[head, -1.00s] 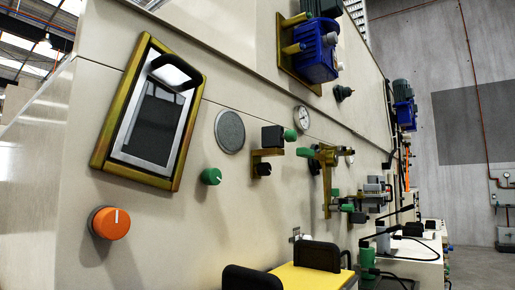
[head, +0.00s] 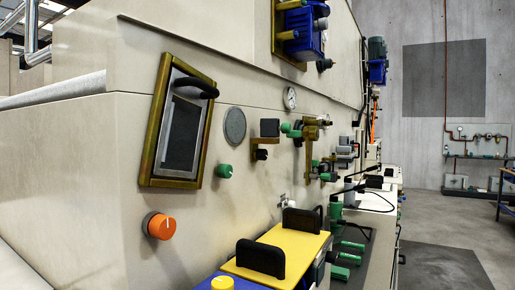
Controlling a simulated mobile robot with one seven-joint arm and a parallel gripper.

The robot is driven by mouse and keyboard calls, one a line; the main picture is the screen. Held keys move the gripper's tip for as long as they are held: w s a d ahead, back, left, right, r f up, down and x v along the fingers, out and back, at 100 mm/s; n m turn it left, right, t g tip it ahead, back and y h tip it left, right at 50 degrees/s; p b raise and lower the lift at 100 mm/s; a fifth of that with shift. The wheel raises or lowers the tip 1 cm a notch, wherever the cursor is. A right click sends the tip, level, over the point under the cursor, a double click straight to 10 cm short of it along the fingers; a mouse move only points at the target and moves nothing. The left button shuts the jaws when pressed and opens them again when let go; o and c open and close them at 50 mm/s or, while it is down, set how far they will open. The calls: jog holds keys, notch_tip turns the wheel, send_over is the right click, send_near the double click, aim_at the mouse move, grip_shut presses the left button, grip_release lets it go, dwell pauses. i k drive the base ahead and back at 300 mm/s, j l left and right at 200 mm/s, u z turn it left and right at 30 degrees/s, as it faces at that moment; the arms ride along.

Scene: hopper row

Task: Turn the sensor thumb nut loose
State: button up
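A small black block (head: 270,127) sits on a brass bracket (head: 264,142) on the beige machine wall, with a green knob (head: 286,128) at its right and a black round knob (head: 261,154) below it. This looks like the sensor mount, but I cannot tell which knob is the thumb nut. A larger brass bracket (head: 311,132) with green fittings stands just to its right. The parts are small and partly overlap at this angle. My gripper is not in view.
A framed screen (head: 184,132), a green dial (head: 223,171) and an orange knob (head: 161,227) are on the wall's left part. A yellow cover (head: 296,241) with black handles juts out below. Open floor (head: 475,250) lies at the right.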

aim_at(261, 153)
jog(key=l+z, duration=0.35)
jog(key=i+l+z, duration=0.5)
jog(key=i, duration=0.25)
jog(key=j, duration=0.75)
